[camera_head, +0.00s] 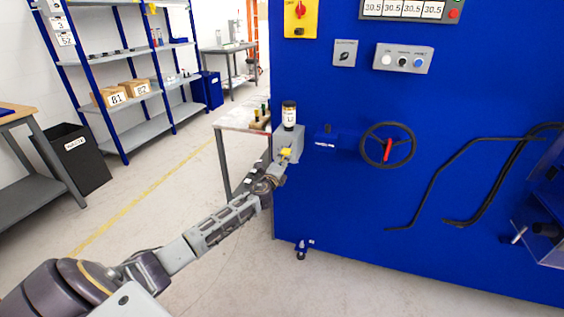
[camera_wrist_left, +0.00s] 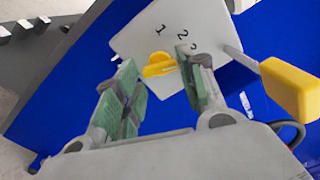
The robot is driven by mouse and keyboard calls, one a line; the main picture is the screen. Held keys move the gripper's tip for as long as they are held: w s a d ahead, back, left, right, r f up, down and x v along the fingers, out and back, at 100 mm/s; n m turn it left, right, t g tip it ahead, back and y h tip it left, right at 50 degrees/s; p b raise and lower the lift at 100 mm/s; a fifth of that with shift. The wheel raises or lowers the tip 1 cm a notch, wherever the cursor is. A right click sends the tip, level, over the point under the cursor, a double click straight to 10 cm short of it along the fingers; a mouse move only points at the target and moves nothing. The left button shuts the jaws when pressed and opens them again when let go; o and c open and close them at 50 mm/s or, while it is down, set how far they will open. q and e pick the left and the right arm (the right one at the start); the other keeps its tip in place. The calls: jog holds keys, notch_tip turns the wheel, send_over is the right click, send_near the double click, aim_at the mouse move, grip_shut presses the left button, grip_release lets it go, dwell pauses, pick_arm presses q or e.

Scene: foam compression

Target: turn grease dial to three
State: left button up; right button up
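The yellow grease dial (camera_wrist_left: 160,66) sits on a light grey plate (camera_wrist_left: 138,40) with the numerals 1, 2 and 3 along its upper right part, in the left wrist view. I cannot tell which numeral the dial points at. My left gripper (camera_wrist_left: 155,60) is open. Its green-padded fingers are on either side of the dial in the picture, and contact is not clear. In the head view my left gripper (camera_head: 277,168) is at the grey grease box (camera_head: 287,146) on the blue machine's left edge. My right gripper is in neither view.
A yellow block handle (camera_wrist_left: 291,89) on a rod sticks out right of the plate. A dark jar (camera_head: 289,114) stands on the grease box. The blue machine (camera_head: 340,220) carries a handwheel (camera_head: 387,135). A workbench (camera_head: 236,119) stands behind.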

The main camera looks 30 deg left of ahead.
pick_arm(q)
jog(key=shift+o, duration=1)
jog(key=shift+r, duration=0.1)
jog(key=shift+s, duration=0.1)
jog(key=v, duration=1.1)
jog(key=shift+s, duration=0.35)
jog(key=shift+d, duration=0.2)
dwell(0.3)
